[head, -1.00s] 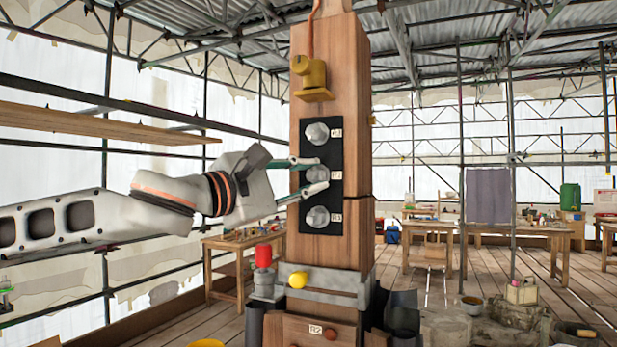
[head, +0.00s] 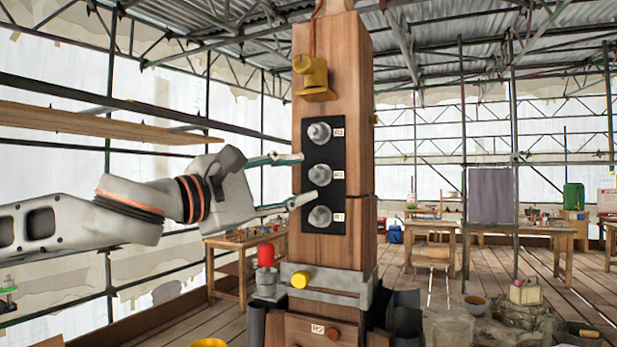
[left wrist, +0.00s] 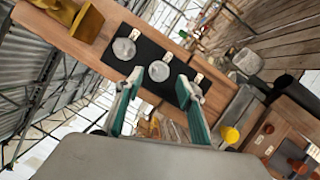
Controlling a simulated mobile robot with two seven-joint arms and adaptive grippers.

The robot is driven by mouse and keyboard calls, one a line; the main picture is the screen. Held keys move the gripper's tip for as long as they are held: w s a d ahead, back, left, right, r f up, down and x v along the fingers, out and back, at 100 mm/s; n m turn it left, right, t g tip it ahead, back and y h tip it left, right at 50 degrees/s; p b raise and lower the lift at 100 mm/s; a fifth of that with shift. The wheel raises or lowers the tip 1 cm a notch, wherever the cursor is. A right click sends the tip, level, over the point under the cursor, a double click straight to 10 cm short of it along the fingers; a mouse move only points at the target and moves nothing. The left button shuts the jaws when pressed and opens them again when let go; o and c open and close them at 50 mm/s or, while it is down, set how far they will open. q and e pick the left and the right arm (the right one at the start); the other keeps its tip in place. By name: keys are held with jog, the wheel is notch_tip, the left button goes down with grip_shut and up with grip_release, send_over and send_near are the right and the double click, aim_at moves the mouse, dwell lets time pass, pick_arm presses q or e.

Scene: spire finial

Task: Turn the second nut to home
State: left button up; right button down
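Three grey nuts sit in a column on a black plate (head: 310,150) on the wooden post. They are the top nut (head: 319,133), the middle nut (head: 320,174) and the bottom nut (head: 320,216), each beside a small white label. My left gripper (head: 307,177) is open and empty in front of the plate, its fingertips above and below the level of the middle nut. In the left wrist view the middle nut (left wrist: 159,71) shows between the spread fingers (left wrist: 159,82), not gripped. One finger partly hides the nut at the right there. My right gripper is not in view.
A yellow fitting (head: 312,75) is fixed on the post above the plate. A red-topped part (head: 265,257) and a yellow knob (head: 299,279) are at the grey collar below. A wooden plank (head: 95,122) and scaffold bars stand at the left.

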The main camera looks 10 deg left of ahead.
pick_arm(q)
jog(key=v, duration=0.8)
